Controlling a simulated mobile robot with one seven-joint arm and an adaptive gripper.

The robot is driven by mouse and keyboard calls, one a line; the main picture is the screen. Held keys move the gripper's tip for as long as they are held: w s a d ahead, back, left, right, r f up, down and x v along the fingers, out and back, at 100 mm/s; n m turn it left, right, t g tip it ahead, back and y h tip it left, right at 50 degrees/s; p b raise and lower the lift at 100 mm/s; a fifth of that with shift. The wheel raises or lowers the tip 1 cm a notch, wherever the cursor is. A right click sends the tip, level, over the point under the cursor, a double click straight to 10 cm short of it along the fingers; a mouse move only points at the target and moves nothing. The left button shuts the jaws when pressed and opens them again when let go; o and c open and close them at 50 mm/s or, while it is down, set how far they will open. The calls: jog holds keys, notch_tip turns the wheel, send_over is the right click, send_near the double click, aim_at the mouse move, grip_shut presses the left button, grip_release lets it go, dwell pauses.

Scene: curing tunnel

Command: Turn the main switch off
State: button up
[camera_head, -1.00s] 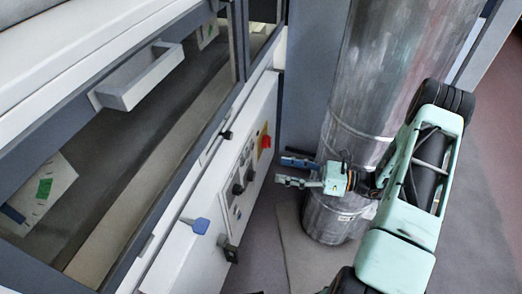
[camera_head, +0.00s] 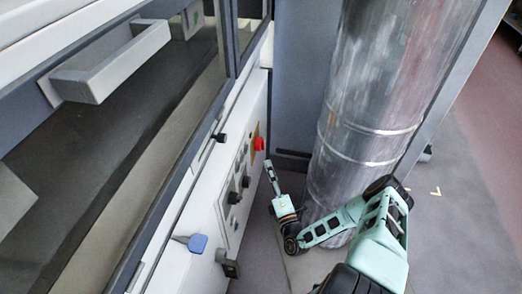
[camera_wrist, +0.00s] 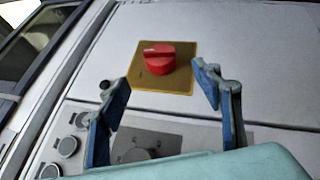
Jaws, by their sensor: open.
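The main switch is a red rotary knob (camera_wrist: 158,58) on a yellow square plate (camera_wrist: 180,82) on the white front panel. In the wrist view it sits above and between my fingertips, apart from both. In the head view the red knob (camera_head: 259,143) shows at the far end of the panel. My gripper (camera_wrist: 162,88) is open, with one finger on each side below the knob, and nothing is between them. In the head view my gripper (camera_head: 268,168) is close to the panel, just below and beside the knob; one finger largely hides the other.
Several dark knobs (camera_head: 239,190) and a grey plate with a dial (camera_wrist: 146,146) are on the same panel. A blue-handled lever (camera_head: 197,243) and a black latch (camera_head: 220,138) stick out nearer.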

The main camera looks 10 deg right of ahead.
aim_at(261, 146)
jog(key=x, duration=0.9)
jog(key=shift+w+a+r+b, duration=0.1)
jog(key=shift+w+a+b, duration=0.05)
jog(key=shift+w+b, duration=0.2)
jog(key=c, duration=1.1)
